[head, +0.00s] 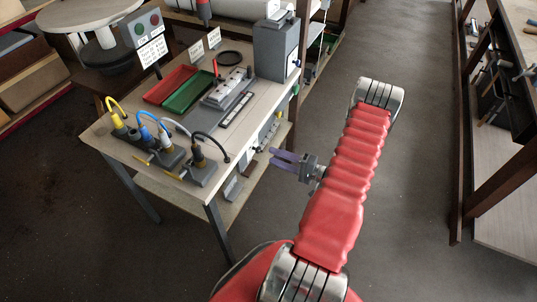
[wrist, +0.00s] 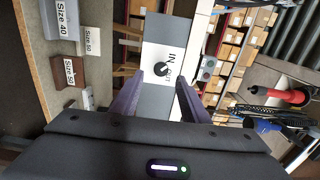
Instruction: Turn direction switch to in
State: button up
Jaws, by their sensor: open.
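The direction switch is a round black knob (wrist: 161,69) on a white plate marked IN and OUT, on a grey panel (wrist: 160,100) in the wrist view. A pale mark shows on the knob, but it is too small to tell which label it points to. My gripper (wrist: 160,77) is open and empty, its two purple fingers on either side of the knob in the picture, apparently short of it. In the head view my gripper (head: 272,156) hangs in the air right of the workbench. The knob cannot be made out clearly there.
The workbench (head: 140,110) carries a grey box (head: 276,48), a red tray (head: 170,84), a green tray (head: 190,96) and several cabled tools. Labelled size blocks (wrist: 68,72) show left in the wrist view. Open floor (head: 420,190) lies right of my arm.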

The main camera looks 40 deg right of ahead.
jog(key=v, duration=0.7)
jog(key=shift+s, duration=0.4)
jog(key=shift+d, duration=0.1)
jog(key=s+a+f+m+g+y, duration=0.2)
jog(key=s+a+f+m+g, duration=0.1)
jog(key=a, duration=0.3)
jog(key=s+a+r+n+g+y, duration=0.2)
jog(key=a+r+g, duration=0.5)
jog(key=g, duration=0.1)
jog(key=a+r+n+h, duration=0.3)
jog(key=a+r+n, duration=0.2)
jog(key=r, duration=0.5)
jog(key=w+a+r+n+h, duration=0.1)
jog(key=a+r+n+h, duration=0.2)
jog(key=a+r, duration=0.7)
jog(key=a+r+n+h, duration=0.4)
jog(key=a+r+n, duration=0.3)
jog(key=r, duration=0.5)
jog(key=shift+w+a, duration=0.4)
jog(key=shift+a, duration=0.25)
